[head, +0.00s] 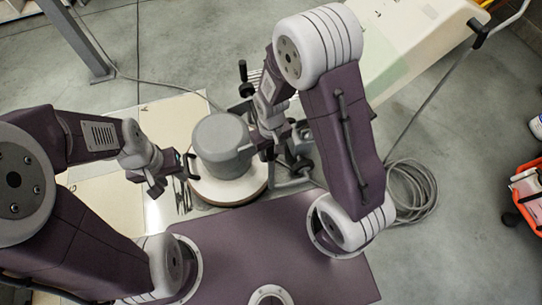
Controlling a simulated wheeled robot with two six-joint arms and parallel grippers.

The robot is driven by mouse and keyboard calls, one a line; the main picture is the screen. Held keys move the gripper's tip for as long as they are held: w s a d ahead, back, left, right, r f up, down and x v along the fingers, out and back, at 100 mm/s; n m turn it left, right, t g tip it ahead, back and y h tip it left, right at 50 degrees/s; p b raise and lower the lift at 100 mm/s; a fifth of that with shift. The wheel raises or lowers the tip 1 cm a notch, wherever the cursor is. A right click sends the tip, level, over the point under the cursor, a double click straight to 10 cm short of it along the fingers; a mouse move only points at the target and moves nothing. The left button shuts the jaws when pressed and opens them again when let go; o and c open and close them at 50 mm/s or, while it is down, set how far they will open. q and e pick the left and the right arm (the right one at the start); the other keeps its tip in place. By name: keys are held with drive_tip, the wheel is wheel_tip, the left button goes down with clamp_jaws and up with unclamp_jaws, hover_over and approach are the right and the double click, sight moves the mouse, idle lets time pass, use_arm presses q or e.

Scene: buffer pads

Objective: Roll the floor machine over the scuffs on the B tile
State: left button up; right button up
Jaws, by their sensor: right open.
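The floor machine (222,137) stands in front of me, a grey rounded motor housing over a wide pale round base (232,192). Cream tiles (172,118) lie on the floor behind and to its left. A small dark letter marks one tile, too small to read, and I see no clear scuffs. My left gripper (182,178) is at the machine's left side, close to a dark handle; its fingers are too small to judge. My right gripper (272,152) is open at the machine's right side, by the housing, partly hidden by its own wrist.
A long cream panel (410,50) with a greenish patch stretches to the upper right. A coiled grey cable (412,190) lies on the floor at right. An orange container (526,192) stands at the right edge. A grey post (78,40) stands upper left. Grey floor is open between them.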

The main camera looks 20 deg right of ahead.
drive_tip(key=shift+f, duration=0.6)
drive_tip(key=shift+r, duration=0.1)
clamp_jaws()
idle(0.9)
